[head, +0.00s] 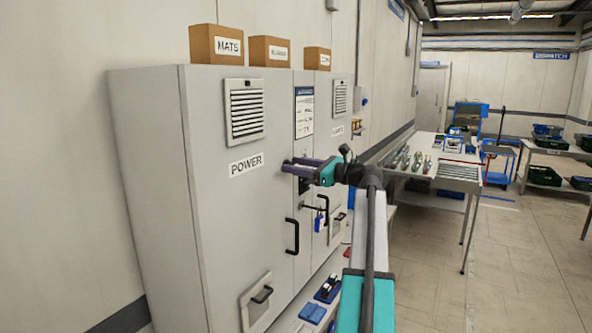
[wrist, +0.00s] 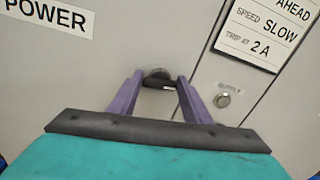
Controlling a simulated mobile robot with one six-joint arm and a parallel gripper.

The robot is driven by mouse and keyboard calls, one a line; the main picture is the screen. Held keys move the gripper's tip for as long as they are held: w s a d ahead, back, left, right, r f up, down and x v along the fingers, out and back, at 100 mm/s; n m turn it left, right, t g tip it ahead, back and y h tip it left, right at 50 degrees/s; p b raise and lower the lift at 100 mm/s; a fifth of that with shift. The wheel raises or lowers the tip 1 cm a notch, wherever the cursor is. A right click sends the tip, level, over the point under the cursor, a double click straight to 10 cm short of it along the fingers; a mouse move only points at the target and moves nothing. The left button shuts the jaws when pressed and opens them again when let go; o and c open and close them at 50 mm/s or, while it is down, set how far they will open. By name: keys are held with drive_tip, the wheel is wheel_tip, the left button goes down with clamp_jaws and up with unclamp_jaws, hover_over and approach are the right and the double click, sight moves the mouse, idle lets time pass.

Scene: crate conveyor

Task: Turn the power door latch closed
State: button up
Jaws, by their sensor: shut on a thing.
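The POWER door (head: 232,205) is a tall grey cabinet door, and it looks closed in the head view. Its latch (wrist: 157,80) is a small dark knob near the door's right edge, with a dark handle piece in front. My gripper (wrist: 159,88) has purple fingers on either side of the latch, and it is shut on it. In the head view my gripper (head: 290,164) reaches the door at the latch's height, and its fingers mostly hide the latch. I cannot tell the exact turn of the latch.
A black pull handle (head: 292,237) is below the latch. A blue padlock (head: 319,222) hangs right of it. A round SUPPLY knob (wrist: 224,99) is right of my fingers. A workbench (head: 446,171) stands further right. The floor (head: 500,270) at right is clear.

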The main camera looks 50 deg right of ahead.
drive_tip(key=shift+a+f+n+b, duration=0.1)
drive_tip(key=shift+f+n+b, duration=0.05)
drive_tip(key=shift+n+b, duration=3.6)
drive_tip(key=shift+a+f+n+b, duration=0.1)
drive_tip(key=shift+f+n+b, duration=0.05)
drive_tip(key=shift+n+b, duration=3.55)
drive_tip(key=shift+n+p, duration=0.5)
drive_tip(key=shift+n, duration=0.15)
drive_tip(key=o, duration=1)
drive_tip(key=shift+o, duration=0.2)
drive_tip(key=shift+s, duration=0.1)
drive_tip(key=b+v, duration=0.2)
drive_tip(key=v, duration=1.1)
drive_tip(key=shift+s, duration=0.4)
